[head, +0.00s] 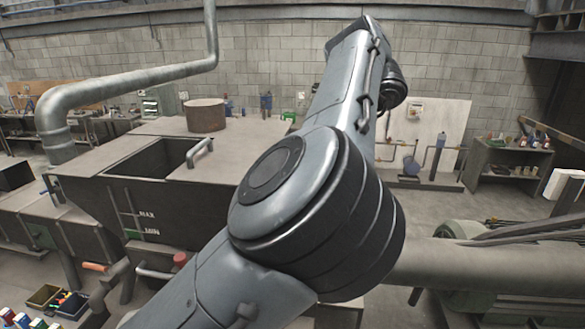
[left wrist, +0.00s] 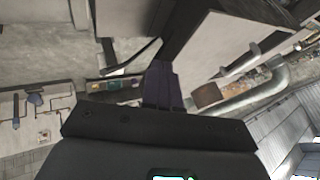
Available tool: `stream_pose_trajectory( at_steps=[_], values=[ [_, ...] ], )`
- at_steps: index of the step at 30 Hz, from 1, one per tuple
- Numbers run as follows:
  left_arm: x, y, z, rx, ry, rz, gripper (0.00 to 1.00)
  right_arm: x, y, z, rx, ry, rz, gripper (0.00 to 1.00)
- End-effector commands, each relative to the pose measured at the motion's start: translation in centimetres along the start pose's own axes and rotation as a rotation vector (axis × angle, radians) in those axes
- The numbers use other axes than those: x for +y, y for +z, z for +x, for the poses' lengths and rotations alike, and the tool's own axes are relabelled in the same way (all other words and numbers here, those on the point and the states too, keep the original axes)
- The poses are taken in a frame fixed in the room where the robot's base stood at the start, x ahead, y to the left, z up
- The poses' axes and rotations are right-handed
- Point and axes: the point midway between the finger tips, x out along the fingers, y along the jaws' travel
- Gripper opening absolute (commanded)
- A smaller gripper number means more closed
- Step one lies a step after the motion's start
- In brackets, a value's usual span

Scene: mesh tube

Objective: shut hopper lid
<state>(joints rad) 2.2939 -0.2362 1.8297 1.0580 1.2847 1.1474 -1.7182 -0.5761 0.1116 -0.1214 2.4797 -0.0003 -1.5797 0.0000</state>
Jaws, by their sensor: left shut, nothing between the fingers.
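The hopper (head: 155,215) is a brown metal box with MAX and MIN marks, left of centre in the head view. A dark rectangular opening (head: 150,158) shows in its top, so it stands at least partly uncovered. A bar handle (head: 200,152) stands at the opening's right edge, beside a flat panel that looks like the lid (head: 235,148); my arm hides part of this area. My left gripper (left wrist: 162,86) shows in the left wrist view, its dark fingers together and empty. It is apart from the pale box surfaces beyond. My right gripper is in neither view.
My large grey arm link crosses the middle of the head view. A lower pipe (head: 470,265) runs at the right. A parts tray (head: 45,296) lies at lower left.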

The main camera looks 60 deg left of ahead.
Motion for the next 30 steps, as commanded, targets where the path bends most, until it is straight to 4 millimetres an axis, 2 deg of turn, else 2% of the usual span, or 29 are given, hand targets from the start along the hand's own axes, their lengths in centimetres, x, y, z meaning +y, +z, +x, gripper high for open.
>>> stream_pose_trajectory(
  at_steps=[9, 17, 23, 30],
  values=[
    [0.1, 0.1, 5.0, -0.001, -0.004, -0.001, 0.00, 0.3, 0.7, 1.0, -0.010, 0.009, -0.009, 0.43],
    [-0.1, 0.1, 9.5, -0.002, -0.003, 0.000, 0.00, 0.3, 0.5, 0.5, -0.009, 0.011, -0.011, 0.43],
    [-2.4, 0.0, 10.4, -0.001, 0.000, -0.002, 0.00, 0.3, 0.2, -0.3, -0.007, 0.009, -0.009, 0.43],
    [-3.5, 0.0, 11.1, 0.001, 0.001, 0.001, 0.00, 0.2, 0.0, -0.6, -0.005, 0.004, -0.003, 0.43]
  ],
)
